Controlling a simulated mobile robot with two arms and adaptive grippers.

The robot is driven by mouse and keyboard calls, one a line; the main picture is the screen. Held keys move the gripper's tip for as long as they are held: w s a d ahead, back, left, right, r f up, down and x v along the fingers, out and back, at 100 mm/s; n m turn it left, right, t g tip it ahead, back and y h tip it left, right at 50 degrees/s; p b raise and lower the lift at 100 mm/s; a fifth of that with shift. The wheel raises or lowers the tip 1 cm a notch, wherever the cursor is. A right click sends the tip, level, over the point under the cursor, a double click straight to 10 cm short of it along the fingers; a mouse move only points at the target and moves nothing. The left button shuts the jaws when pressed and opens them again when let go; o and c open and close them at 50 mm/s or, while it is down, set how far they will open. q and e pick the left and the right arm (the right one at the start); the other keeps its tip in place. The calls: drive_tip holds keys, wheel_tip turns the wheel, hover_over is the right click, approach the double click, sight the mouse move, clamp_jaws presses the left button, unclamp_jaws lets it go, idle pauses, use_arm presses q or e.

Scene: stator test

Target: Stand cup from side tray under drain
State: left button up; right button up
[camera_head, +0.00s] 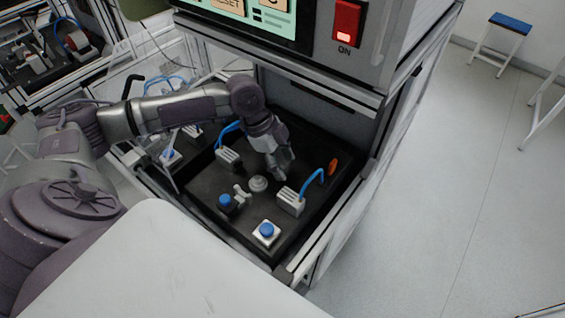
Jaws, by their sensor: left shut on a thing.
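My left gripper (281,172) reaches in from the left and points down over the black test bed (206,204) inside the machine. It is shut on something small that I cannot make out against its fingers. No cup can be told apart in this view. A small fitting with a blue knob (226,201) and a grey spout-like part (241,194) stands on the bed, left of the gripper. A round grey boss (258,184) lies just below and left of the fingertips. I cannot tell which part is the drain. My right gripper is not in view.
A grey block with a blue hose (291,202) stands close right of the gripper; another block (228,159) stands left. A blue button box (267,233) is at the front. An orange disc (332,168) is at the right. The control panel with a red switch (346,20) overhangs the bed.

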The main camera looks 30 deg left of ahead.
use_arm(q)
wheel_tip(320, 180, up, 7)
drive_tip(key=shift+f+b, duration=0.15)
drive_tip(key=shift+b, duration=0.25)
drive_tip(key=shift+s+d+f+n, duration=0.1)
drive_tip(key=shift+s+d+n, duration=0.05)
drive_tip(key=shift+d+n, duration=0.3)
drive_tip(key=d+r+n+t+y, duration=0.3)
drive_tip(key=d+n, duration=0.4)
drive_tip(key=n, duration=0.7)
drive_tip(key=shift+d+r+n+y, duration=0.3)
drive_tip(key=shift+d+n+y, duration=0.05)
drive_tip(key=shift+y, duration=0.55)
drive_tip(key=shift+f, duration=0.1)
